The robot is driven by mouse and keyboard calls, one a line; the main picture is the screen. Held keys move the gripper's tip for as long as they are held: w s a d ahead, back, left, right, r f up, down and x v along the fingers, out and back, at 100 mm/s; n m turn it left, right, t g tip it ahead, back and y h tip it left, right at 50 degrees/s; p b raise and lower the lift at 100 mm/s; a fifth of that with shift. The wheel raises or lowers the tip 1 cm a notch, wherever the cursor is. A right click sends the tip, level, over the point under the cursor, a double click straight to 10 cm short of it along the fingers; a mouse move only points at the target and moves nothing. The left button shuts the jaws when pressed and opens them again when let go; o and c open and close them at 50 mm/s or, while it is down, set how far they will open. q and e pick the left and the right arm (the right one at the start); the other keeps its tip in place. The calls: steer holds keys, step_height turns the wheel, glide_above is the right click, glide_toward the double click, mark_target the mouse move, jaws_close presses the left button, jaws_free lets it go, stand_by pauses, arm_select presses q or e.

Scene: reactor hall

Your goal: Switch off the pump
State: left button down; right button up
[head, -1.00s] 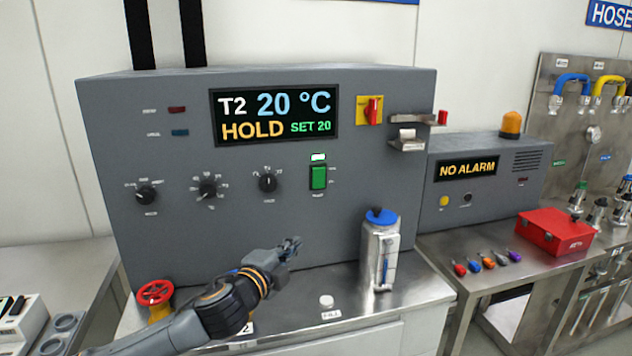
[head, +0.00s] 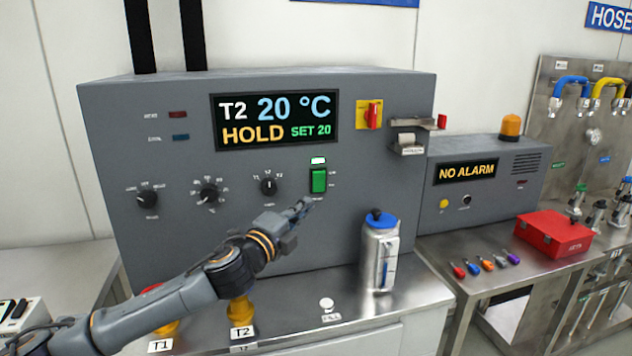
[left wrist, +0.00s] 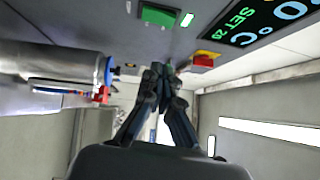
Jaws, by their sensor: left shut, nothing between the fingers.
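The green rocker switch (head: 318,180) is on the front of the grey control cabinet, with a small bright lamp (head: 318,160) above it. The small label under the switch is too blurred to read. My left gripper (head: 303,205) is shut and empty, just below and left of the switch in the head view. I cannot tell whether its tips touch the panel. In the left wrist view the closed fingers (left wrist: 158,70) point toward the panel, with the green switch (left wrist: 158,16) and its lit lamp (left wrist: 187,20) at the top. My right gripper is not in view.
A red-and-yellow rotary switch (head: 371,115) and a small printer (head: 410,140) are up right. Black knobs (head: 268,186) sit left of the switch. A metal flask with a blue lid (head: 380,250) stands on the bench below right. The display (head: 276,118) reads T2 20 °C, HOLD, SET 20.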

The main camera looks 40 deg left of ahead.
arm_select(q)
steer(key=p, duration=0.3)
glide_toward(325, 176)
steer(key=w+d, duration=0.2)
steer(key=d, duration=0.1)
steer(key=w+a, duration=0.1)
steer(key=w+a+p, duration=0.1)
steer(key=w+a, duration=0.1)
steer(key=shift+w+a+r, duration=0.2)
steer(key=shift+w+r, duration=0.05)
steer(key=shift+w, duration=0.05)
